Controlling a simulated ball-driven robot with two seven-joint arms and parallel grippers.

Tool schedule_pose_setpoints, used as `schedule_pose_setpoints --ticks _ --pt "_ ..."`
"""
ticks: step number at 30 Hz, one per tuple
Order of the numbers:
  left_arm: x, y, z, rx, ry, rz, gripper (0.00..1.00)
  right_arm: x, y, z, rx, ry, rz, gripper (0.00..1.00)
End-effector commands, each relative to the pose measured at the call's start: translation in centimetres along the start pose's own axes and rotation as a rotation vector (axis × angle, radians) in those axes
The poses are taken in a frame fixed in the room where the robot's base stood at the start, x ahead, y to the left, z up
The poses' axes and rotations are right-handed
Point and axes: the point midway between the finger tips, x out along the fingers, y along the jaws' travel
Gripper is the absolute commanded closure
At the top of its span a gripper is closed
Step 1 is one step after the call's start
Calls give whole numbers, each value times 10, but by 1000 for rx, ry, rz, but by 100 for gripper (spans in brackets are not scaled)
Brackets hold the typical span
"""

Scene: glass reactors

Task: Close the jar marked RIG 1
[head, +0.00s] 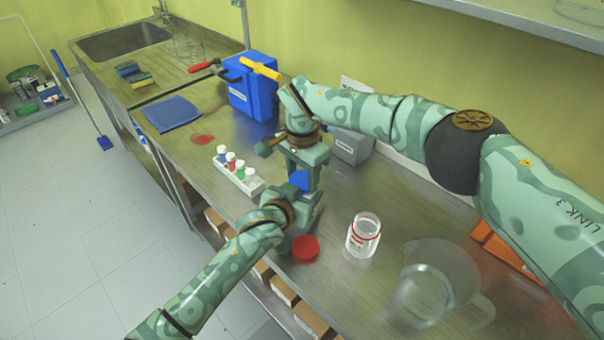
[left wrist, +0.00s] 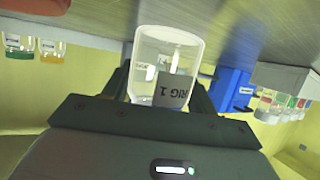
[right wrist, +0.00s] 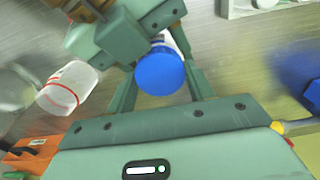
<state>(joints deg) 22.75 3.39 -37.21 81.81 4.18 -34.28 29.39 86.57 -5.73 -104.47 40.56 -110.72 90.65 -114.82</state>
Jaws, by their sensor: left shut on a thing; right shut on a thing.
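The jar marked RIG 1 (left wrist: 163,52) is clear, with a dark-lettered label, and sits between the fingers of my left gripper (left wrist: 165,88). In the head view my left gripper (head: 292,222) is shut on it, mostly hiding it. A blue lid (right wrist: 160,72) is between the fingers of my right gripper (right wrist: 160,85), with a pale part of the jar behind it. In the head view the lid (head: 299,181) shows just below my right gripper (head: 304,172), which is shut on it. The lid is at the jar's top; whether it is seated or threaded I cannot tell.
A clear jar with a red ring (head: 363,236) stands right of my grippers, a red lid (head: 305,249) lies close by, and a clear jug (head: 425,290) stands farther right. A vial rack (head: 238,178), blue box (head: 250,92) and grey box (head: 350,147) are behind.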

Motion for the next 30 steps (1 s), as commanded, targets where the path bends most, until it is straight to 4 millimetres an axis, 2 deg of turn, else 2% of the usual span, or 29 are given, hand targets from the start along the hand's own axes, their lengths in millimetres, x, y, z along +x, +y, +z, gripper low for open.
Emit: schedule_pose_setpoints --ticks 6,14,15,17,26,30 --pt "0 0 0 0 0 1 100 0 0 0 246 2 -1 75" --pt "0 0 0 0 0 1 100 0 0 0 274 1 -1 75" --pt "0 0 0 0 0 1 100 0 0 0 273 1 -1 42" --pt "0 0 0 0 0 1 100 0 0 0 273 1 -1 26" --pt "0 0 0 0 0 1 100 -1 0 0 272 1 -1 26" --pt "0 0 0 0 0 1 100 -11 0 -1 272 1 -2 26"
